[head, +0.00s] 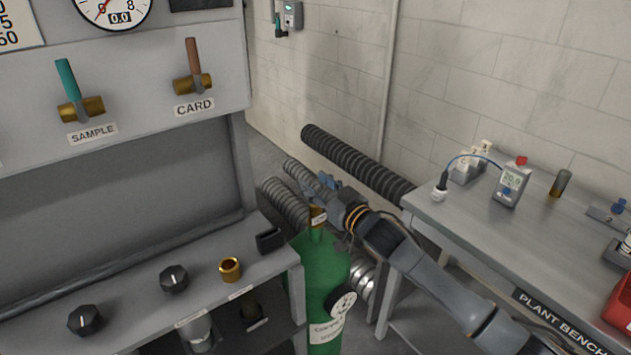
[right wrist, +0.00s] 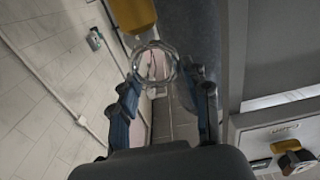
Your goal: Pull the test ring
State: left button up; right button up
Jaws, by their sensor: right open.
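A thin, pale ring (right wrist: 134,66), likely the test ring, shows in the right wrist view. It appears between and just beyond the fingertips of my right gripper (right wrist: 166,84), below a yellow part (right wrist: 136,14). The two blue fingers are spread apart and not closed on the ring. In the head view my right gripper (head: 324,186) is just above and behind the brass top (head: 318,217) of a green gas cylinder (head: 318,265). The ring cannot be made out there. My left gripper is not in view.
A grey panel cabinet (head: 120,190) with levers and knobs stands at the left. The plant bench (head: 460,225) at the right holds a meter (head: 511,184) and small bottles. Dark ribbed hose (head: 355,163) runs along the block wall behind my gripper.

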jog(key=shift+w+a, duration=0.15)
jog(key=shift+f, duration=0.1)
grip_shut()
